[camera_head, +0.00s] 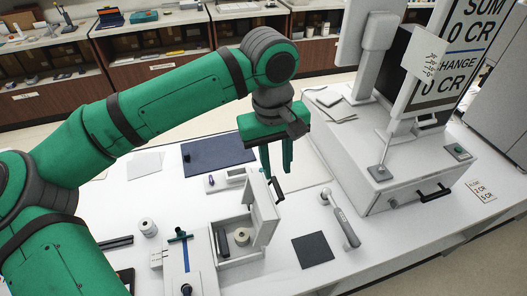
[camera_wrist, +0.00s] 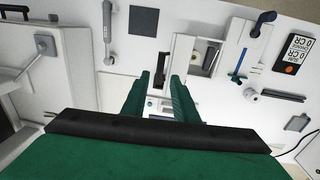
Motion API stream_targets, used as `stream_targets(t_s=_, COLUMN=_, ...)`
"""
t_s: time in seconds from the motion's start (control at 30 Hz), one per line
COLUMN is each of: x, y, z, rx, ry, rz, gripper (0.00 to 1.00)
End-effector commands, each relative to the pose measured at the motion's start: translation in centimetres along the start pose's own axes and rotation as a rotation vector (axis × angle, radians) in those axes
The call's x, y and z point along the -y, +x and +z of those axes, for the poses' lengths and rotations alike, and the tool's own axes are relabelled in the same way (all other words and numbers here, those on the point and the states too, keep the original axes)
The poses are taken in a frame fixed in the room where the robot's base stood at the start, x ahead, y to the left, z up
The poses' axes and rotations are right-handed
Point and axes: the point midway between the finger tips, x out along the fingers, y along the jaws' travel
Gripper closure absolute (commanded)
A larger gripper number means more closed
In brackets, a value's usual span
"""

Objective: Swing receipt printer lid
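The white receipt printer (camera_head: 237,243) stands on the counter with its lid (camera_head: 262,208) raised about upright on its right side. A paper roll (camera_head: 242,237) sits inside the open body. A black handle (camera_head: 277,190) sticks out from the lid. My gripper (camera_head: 276,172) points down just above the lid's top edge, near the handle. In the wrist view the printer (camera_wrist: 207,42) lies beyond the fingertips, and the two green fingers of my gripper (camera_wrist: 161,80) are apart with a gap between them. I cannot tell whether either finger touches the lid or handle.
A white cash drawer unit (camera_head: 385,180) with a screen stands to the right. A handheld scanner (camera_head: 343,222) and a dark square mat (camera_head: 312,250) lie right of the printer. A device with a blue strip (camera_head: 182,255) stands to its left. A dark blue mat (camera_head: 215,153) lies behind.

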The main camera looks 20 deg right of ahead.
Motion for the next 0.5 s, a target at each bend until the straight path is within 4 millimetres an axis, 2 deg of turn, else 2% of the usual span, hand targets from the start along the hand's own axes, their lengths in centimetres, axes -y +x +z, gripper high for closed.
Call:
stream_targets(t_s=0.27, x=0.5, y=0.3, z=-0.1, rx=-0.002, ry=-0.008, rz=-0.002, gripper=0.73)
stream_targets(t_s=0.5, x=0.4, y=2.6, z=-0.1, rx=0.000, ry=-0.006, rz=-0.002, gripper=0.73)
